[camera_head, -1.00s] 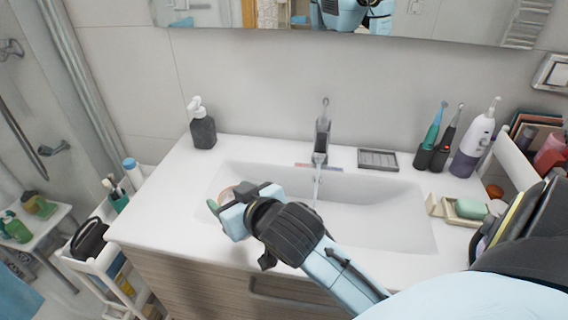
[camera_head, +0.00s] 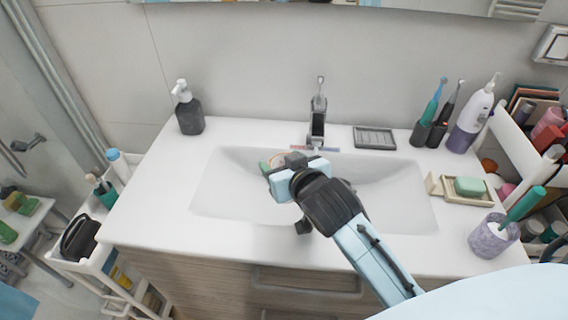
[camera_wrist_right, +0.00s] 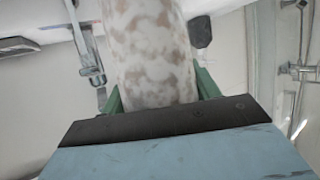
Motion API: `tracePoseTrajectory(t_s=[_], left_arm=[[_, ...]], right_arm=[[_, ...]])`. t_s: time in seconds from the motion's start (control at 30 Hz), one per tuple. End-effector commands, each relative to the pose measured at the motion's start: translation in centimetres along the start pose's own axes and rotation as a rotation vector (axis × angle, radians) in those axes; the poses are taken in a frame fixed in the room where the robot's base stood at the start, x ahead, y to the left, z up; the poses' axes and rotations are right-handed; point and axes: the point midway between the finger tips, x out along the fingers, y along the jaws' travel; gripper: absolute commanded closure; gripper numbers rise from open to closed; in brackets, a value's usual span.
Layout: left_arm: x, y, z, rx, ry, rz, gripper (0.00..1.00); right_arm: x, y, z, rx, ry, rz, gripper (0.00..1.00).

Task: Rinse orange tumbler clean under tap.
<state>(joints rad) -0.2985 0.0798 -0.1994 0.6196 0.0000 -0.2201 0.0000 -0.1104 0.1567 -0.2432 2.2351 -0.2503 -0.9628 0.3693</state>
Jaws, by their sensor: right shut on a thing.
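My right gripper (camera_head: 272,165) is over the sink basin (camera_head: 225,195), its green fingers shut on the tumbler. In the head view only a bit of the tumbler's rim (camera_head: 278,158) shows behind the gripper. In the right wrist view the tumbler (camera_wrist_right: 150,45) fills the space between the fingers (camera_wrist_right: 158,92), its side blotched white over brownish orange. The tap (camera_head: 318,122) stands at the basin's back edge, just right of and behind the gripper. Whether water runs from it now is hard to tell, as the gripper covers the area below. My left gripper is not in view.
A dark soap dispenser (camera_head: 190,115) stands at the back left. A grey soap tray (camera_head: 375,138), electric toothbrushes (camera_head: 425,120), a green soap on a dish (camera_head: 468,187) and a purple cup (camera_head: 494,238) are on the right. The left counter is clear.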

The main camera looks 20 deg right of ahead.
Motion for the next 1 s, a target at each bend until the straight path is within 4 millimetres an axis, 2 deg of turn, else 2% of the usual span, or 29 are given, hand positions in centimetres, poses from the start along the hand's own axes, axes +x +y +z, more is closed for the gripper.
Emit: tracePoseTrajectory(t_s=[0.03,0.2,0.4,0.63,1.0], left_arm=[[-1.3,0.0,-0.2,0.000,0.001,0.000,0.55],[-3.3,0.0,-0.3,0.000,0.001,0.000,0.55],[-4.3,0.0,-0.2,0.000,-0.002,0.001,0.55],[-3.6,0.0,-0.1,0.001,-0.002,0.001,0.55],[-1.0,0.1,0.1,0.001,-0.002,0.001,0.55]], right_arm=[[1.0,-0.3,-0.1,0.005,-0.005,0.004,0.62],[4.2,-1.1,1.3,0.006,-0.003,0.009,0.62],[6.1,-2.0,2.9,0.002,-0.003,0.002,0.62],[6.9,-1.3,3.8,-0.002,-0.001,0.000,0.62],[8.8,2.4,5.5,-0.004,-0.001,0.001,0.62]])
